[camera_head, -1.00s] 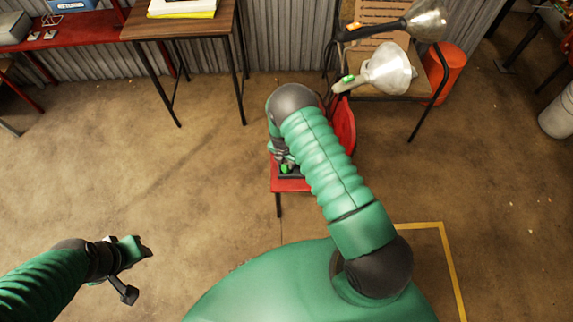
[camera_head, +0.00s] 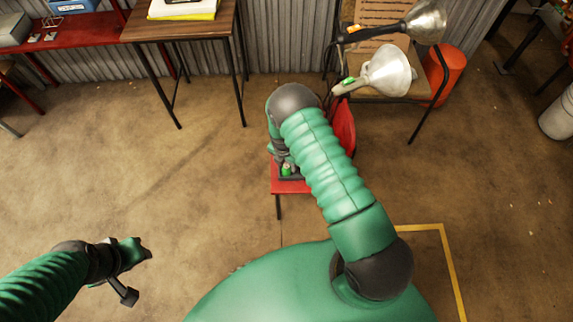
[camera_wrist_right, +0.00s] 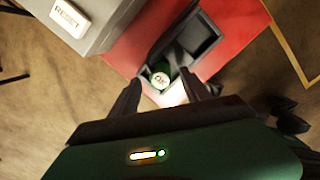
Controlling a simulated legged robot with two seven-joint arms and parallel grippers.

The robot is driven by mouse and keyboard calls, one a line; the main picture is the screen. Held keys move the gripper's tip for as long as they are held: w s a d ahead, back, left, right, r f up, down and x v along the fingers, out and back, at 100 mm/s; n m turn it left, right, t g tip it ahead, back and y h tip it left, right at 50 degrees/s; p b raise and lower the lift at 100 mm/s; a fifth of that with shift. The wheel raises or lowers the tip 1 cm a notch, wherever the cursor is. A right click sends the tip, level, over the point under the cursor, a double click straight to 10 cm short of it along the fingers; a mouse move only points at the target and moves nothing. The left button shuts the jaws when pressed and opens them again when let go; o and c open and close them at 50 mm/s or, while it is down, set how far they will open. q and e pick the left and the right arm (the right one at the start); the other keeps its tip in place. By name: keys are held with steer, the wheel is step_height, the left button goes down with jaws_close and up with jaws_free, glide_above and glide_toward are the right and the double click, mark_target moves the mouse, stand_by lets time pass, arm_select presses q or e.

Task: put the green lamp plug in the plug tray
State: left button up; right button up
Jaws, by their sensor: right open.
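The green plug (camera_wrist_right: 159,78), with a pale marked top, sits in the near compartment of the dark plug tray (camera_wrist_right: 180,40). It also shows in the head view (camera_head: 286,169). The tray's other visible compartment looks empty. The tray rests on a red stool or small table (camera_wrist_right: 245,35). My right gripper (camera_wrist_right: 160,96) is open; its two dark fingers stand apart on either side of the plug, with a visible gap to it. In the head view my right forearm hides much of the tray. My left gripper (camera_head: 138,272) hangs over bare floor at the lower left, its jaw opening unclear.
A grey box with a RESET button (camera_wrist_right: 68,18) stands near the tray. A red bin (camera_head: 446,75) and a wooden table (camera_head: 180,25) stand at the back. The floor at left is clear.

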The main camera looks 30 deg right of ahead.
step_height(320, 180, up, 9)
steer(key=a+p, duration=0.1)
steer(key=p, duration=0.1)
step_height(320, 180, up, 14)
steer(key=m+t, duration=0.1)
steer(key=m, duration=0.9)
glide_above(285, 168)
steer(key=s+a, duration=0.4)
steer(key=a, duration=0.2)
steer(key=s+a+r+m+t+y, duration=0.1)
steer(key=s+a+r+m, duration=0.3)
steer(key=s+r+m, duration=0.5)
steer(key=s+m, duration=0.2)
steer(key=m, duration=0.2)
steer(key=shift+s+a+r, duration=0.15)
steer(key=shift+s+a, duration=0.1)
